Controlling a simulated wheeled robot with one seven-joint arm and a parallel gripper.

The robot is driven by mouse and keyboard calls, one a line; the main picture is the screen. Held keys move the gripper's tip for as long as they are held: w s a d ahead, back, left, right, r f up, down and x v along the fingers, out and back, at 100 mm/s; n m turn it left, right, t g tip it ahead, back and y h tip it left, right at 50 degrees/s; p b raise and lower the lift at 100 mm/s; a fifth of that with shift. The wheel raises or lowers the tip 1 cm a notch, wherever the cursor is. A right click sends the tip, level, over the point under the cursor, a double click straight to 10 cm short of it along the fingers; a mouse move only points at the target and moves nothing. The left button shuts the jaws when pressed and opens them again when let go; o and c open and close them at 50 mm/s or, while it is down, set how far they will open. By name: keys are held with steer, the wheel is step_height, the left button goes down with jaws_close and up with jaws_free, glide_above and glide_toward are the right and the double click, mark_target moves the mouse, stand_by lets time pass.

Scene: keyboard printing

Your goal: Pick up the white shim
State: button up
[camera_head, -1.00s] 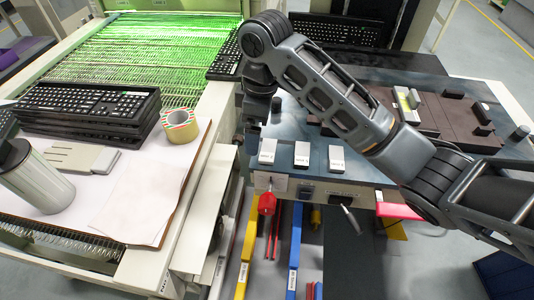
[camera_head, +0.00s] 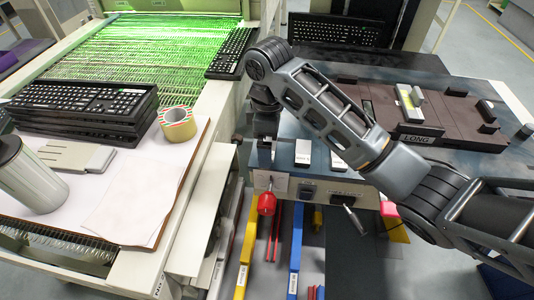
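Small white blocks stand in a row at the front edge of the dark table; their print is too small to read. The middle white block (camera_head: 303,152) and the right white block (camera_head: 338,160) are in plain view, the right one partly behind my arm. My gripper (camera_head: 265,148) points down at the left end of the row, over the left white block, which it mostly hides. I cannot tell whether its fingers are open or touch the block. Which block is the white shim is not clear.
A dark brown fixture (camera_head: 380,105) with a "LONG" label and a pale block (camera_head: 410,100) lies behind my arm. Left are stacked keyboards (camera_head: 85,103), a tape roll (camera_head: 177,124) and a white cylinder (camera_head: 30,178). A red-handled tool (camera_head: 267,203) hangs below the table edge.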

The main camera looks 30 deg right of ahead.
steer(key=shift+c, duration=0.4)
steer(key=c, duration=0.9)
steer(key=shift+r, duration=0.2)
